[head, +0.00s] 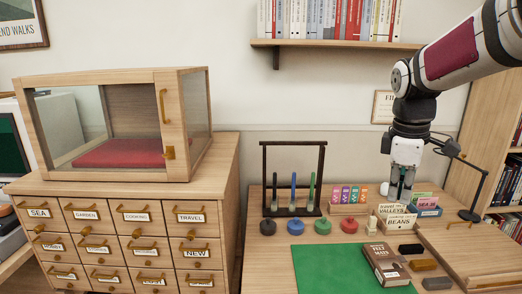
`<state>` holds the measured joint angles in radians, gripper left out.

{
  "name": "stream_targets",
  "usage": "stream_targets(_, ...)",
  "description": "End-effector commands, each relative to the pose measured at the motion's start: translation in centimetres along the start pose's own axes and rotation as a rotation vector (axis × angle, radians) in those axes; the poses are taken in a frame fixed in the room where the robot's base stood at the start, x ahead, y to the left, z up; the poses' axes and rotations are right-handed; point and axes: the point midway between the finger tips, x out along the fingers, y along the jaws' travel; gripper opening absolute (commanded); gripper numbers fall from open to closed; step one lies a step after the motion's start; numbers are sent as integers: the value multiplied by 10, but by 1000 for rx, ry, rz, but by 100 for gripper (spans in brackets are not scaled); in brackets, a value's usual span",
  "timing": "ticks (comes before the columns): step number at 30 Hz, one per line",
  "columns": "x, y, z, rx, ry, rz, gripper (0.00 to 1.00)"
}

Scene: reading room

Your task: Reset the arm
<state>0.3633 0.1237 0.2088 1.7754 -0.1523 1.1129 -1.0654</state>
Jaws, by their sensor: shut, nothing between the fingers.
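My arm comes in from the upper right of the head view and bends down at its wrist. My gripper (401,190) points down over the right part of the wooden desk (262,252). Its fingers are close together, with nothing seen between them. The fingertips are just behind or beside the upright cards marked VALLEYS and BEANS (397,218). I cannot tell whether they touch them.
A card cabinet (120,235) bears a glass-fronted case (136,125) at left. The desk holds a stamp rack (293,180), round knobs, a green mat (338,268), a brown book (386,262), dark blocks and a lamp (475,190). A bookshelf (335,43) hangs above.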

Motion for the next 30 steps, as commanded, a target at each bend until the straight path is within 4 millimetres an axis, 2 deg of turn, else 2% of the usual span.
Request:
stream_targets(1, -15, -20, 2, 51, 5, 17, 0)
stream_targets(3, -29, -43, 5, 131, 16, 35, 0)
stream_targets(9, -56, -112, 20, 366, 65, 71, 0)
stream_targets(13, -66, -157, 33, 521, 113, 79, 0)
stream_targets(18, -67, -213, 51, 721, 186, 67, 0)
stream_targets(24, -58, -260, 67, 904, 260, 31, 0)
stream_targets(30, -51, -277, 73, 979, 288, 8, 0)
